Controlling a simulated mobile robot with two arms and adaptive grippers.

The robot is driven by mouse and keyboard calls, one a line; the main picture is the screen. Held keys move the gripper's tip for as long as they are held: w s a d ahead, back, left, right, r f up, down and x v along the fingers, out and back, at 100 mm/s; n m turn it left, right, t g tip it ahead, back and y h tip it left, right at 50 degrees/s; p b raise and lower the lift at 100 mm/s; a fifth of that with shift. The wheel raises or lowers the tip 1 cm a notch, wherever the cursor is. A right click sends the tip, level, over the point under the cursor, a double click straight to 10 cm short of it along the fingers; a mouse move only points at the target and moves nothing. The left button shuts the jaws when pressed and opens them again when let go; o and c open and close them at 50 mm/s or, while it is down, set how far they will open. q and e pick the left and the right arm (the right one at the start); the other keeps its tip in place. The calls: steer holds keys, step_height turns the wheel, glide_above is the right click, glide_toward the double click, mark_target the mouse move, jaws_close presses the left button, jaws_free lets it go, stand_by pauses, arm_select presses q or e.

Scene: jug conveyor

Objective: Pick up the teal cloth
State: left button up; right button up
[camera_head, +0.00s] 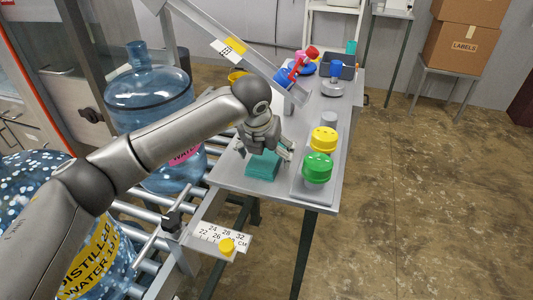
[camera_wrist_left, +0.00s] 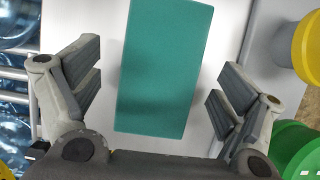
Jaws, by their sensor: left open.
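The teal cloth (camera_head: 263,166) is a folded block lying on the grey table near its front left part. In the left wrist view the teal cloth (camera_wrist_left: 164,65) fills the middle, between the two fingers. My left gripper (camera_head: 264,152) is just above the cloth with its fingers spread to either side. In the left wrist view my left gripper (camera_wrist_left: 160,88) is open and empty, with gaps between its pads and the cloth. My right gripper is not in view.
A green knob (camera_head: 317,168) and a yellow knob (camera_head: 323,140) stand on a panel right of the cloth. Blue water jugs (camera_head: 150,92) stand on the roller conveyor to the left. A sloping metal rail (camera_head: 236,48) and a dark bin (camera_head: 341,66) are farther back.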

arm_select(q)
steer(key=c, duration=1.1)
